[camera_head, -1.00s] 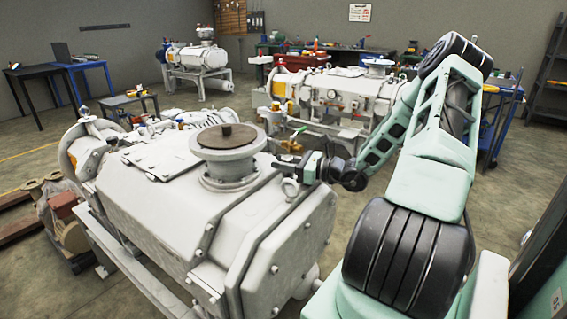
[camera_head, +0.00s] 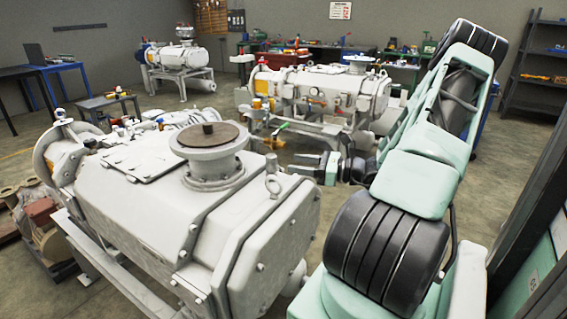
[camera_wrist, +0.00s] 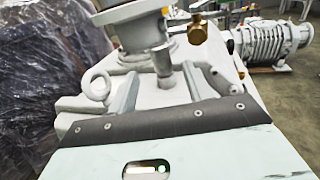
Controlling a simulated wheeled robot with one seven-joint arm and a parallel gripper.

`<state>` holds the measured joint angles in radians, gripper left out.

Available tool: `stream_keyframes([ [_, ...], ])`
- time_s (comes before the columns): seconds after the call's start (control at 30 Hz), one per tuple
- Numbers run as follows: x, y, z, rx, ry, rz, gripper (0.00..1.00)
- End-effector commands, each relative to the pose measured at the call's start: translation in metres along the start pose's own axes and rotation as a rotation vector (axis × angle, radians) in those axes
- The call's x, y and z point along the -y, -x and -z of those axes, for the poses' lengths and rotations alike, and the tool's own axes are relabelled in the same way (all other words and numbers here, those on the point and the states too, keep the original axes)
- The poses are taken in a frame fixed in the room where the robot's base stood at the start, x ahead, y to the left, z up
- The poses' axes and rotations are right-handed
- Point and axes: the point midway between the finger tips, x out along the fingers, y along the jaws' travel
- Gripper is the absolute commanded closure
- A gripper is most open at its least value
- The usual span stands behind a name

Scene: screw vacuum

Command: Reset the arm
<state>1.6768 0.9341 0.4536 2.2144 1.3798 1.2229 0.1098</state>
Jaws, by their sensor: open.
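My gripper (camera_head: 290,169) is at the end of my pale green arm, to the right of the large grey vacuum pump (camera_head: 130,200). Its fingers point left toward the pump's top flange (camera_head: 208,137), apart from it in the picture. In the wrist view, two grey fingers (camera_wrist: 163,88) stand apart beyond the dark strip, with nothing seen held between them. The pump fills the space beyond them, with its flange (camera_wrist: 135,28) at the top.
A second pump (camera_head: 320,92) stands behind, and a smaller pump (camera_head: 180,60) is farther back. A small table (camera_head: 105,102) and a blue-legged table (camera_head: 55,68) are at left. Dark shelving (camera_head: 535,65) stands at right. Some floor between the pumps is clear.

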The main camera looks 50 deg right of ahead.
Motion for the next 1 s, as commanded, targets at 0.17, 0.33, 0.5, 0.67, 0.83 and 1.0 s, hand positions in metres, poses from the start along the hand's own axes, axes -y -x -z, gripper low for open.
stream_keyframes([
  [0.17,0.000,0.016,0.000,0.000,0.001,0.000,0.50],
  [0.33,0.000,0.018,0.000,0.000,0.000,0.000,0.50],
  [0.5,0.000,0.018,0.000,0.000,0.000,0.000,0.50],
  [0.67,0.000,0.018,0.000,0.000,0.000,0.000,0.50],
  [0.83,0.000,0.018,0.000,0.000,0.000,0.000,0.50],
  [1.0,0.000,0.018,0.000,0.000,0.000,0.000,0.50],
])
